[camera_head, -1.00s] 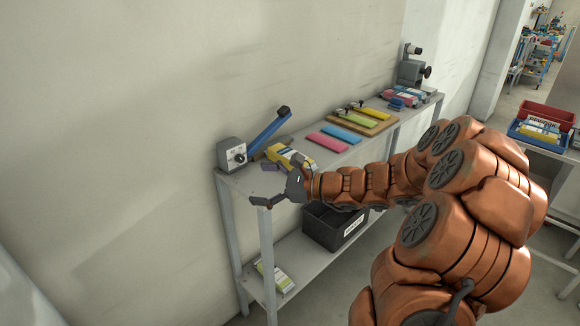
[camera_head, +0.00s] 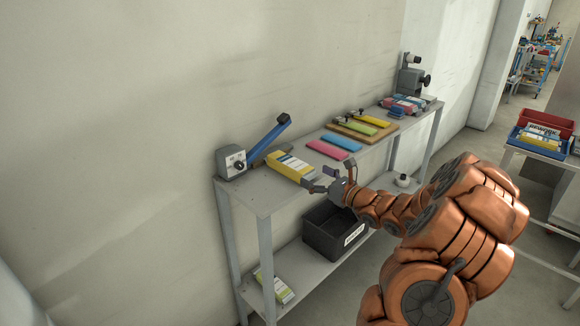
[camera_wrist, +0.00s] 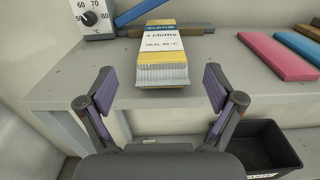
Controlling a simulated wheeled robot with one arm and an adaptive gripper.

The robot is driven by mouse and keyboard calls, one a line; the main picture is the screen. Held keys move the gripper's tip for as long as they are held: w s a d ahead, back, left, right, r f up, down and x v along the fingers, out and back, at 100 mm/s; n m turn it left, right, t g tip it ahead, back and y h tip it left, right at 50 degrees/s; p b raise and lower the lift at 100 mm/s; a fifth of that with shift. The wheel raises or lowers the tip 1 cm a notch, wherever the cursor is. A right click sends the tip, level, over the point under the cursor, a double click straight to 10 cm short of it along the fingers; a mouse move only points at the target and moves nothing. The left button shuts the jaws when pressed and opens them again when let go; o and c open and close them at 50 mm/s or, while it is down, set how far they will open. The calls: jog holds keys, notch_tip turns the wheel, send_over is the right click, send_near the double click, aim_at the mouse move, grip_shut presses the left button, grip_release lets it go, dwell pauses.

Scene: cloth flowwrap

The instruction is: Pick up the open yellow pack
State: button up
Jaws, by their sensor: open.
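The yellow pack (camera_head: 290,167) lies on the top shelf of the grey metal table, close to the heat sealer (camera_head: 236,160). In the wrist view the pack (camera_wrist: 162,50) shows its white label and, at the near end, the edges of stacked cloths. That end reaches the shelf's front edge. My gripper (camera_head: 330,177) is at the front edge of the table, to the right of the pack. In the wrist view my gripper (camera_wrist: 160,88) is open and empty, its two fingers apart, with the pack ahead between them and not touched.
Pink (camera_head: 326,149) and blue (camera_head: 342,142) strips lie right of the pack. A wooden board (camera_head: 352,131) holds more strips. A black bin (camera_head: 325,236) and a green-white pack (camera_head: 275,287) are on the lower shelf. The sealer's blue arm (camera_head: 268,135) rises behind the pack.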

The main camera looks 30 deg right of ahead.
aim_at(307, 170)
jog(key=shift+p+x, duration=0.3)
jog(key=shift+x, duration=1.65)
jog(key=shift+d+r, duration=0.1)
jog(key=c, duration=1.3)
jog(key=shift+r, duration=0.15)
